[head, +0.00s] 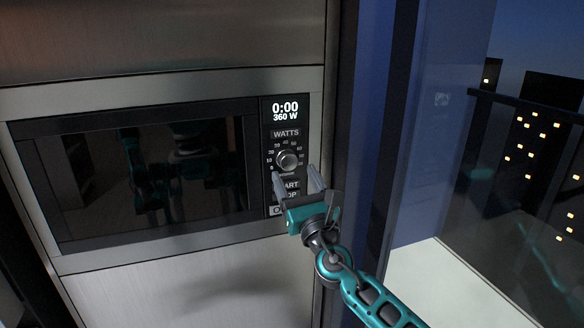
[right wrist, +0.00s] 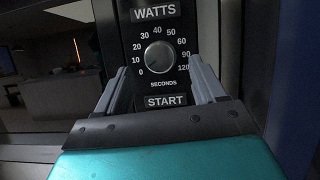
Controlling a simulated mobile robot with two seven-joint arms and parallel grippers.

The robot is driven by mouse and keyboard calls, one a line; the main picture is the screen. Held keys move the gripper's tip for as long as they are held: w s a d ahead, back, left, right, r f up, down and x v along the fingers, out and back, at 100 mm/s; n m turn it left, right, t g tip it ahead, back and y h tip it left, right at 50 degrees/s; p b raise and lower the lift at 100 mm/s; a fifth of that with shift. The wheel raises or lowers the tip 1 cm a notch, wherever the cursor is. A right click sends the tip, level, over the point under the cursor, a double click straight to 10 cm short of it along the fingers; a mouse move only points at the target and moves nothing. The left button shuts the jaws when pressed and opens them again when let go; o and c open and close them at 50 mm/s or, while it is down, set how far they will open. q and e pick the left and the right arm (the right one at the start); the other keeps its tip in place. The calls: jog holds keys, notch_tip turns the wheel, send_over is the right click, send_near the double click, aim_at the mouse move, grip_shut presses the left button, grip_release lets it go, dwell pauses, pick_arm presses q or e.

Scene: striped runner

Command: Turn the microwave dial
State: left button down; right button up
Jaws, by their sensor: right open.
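The microwave (head: 140,170) is built into a steel front, with its dark door shut. Its round grey dial (head: 287,160) sits on the black panel at the right, under the WATTS label. The display (head: 286,112) reads 0:00 and 360 W. My right gripper (head: 296,180) is open in front of the panel, just below the dial in the head view. In the right wrist view the dial (right wrist: 160,57) shows between and beyond the open fingers, apart from both. Number marks ring it. My left gripper is not in view; only a dim arm reflection shows in the door.
The START label (right wrist: 166,101) lies below the dial, and the gripper partly hides the lower labels in the head view. A steel frame edge (head: 333,110) and a blue wall strip (head: 372,120) stand right of the panel. A window (head: 530,130) is further right.

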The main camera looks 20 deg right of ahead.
aim_at(289, 166)
jog(key=shift+x, duration=1.5)
jog(key=c, duration=1.1)
